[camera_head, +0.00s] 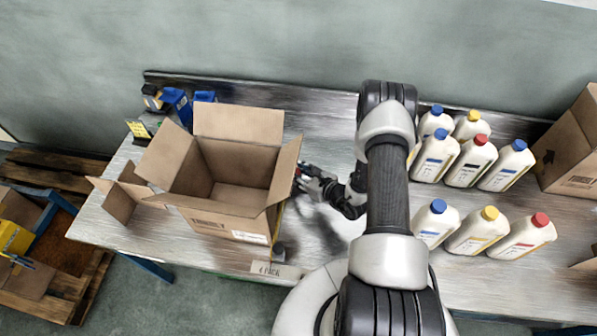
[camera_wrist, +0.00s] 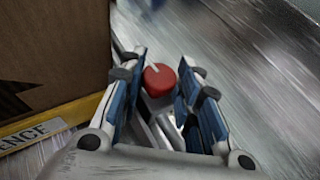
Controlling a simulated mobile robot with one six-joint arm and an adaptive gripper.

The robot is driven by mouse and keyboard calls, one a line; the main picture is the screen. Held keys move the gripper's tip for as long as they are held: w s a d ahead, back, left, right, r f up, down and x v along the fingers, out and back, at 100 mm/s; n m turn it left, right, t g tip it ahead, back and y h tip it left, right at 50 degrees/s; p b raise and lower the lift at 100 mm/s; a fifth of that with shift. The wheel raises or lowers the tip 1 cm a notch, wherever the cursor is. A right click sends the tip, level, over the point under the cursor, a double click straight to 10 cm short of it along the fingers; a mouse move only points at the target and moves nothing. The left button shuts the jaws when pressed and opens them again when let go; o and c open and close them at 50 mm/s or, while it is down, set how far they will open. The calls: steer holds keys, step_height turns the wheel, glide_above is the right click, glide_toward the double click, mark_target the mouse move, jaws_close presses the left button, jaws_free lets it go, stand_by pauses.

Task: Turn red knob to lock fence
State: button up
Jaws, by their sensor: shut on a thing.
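The red knob (camera_wrist: 159,80) is round with a pale line across its top. In the wrist view it sits between the two blue-padded fingers of my gripper (camera_wrist: 160,84), which is shut on it. In the head view my gripper (camera_head: 308,180) is low at the right side of the open cardboard box (camera_head: 215,222), and only a speck of red shows at its tip. A yellow-edged strip with a label ending in "ENCE" (camera_wrist: 38,132) runs along the box in the wrist view. The knob's base is mostly hidden by the fingers.
Several white bottles (camera_head: 436,158) with blue, yellow and red caps stand right of my arm. Another cardboard box (camera_head: 572,150) is at the far right. A small "4 PACK" sign (camera_head: 276,270) is at the table's front edge. Bare metal table (camera_head: 325,152) lies behind my gripper.

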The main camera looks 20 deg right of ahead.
steer(key=shift+a+m+t+h, duration=0.1)
steer(key=shift+m+t+h, duration=0.2)
steer(key=shift+m+h, duration=0.55)
steer(key=o, duration=1)
steer(key=shift+n+y, duration=0.25)
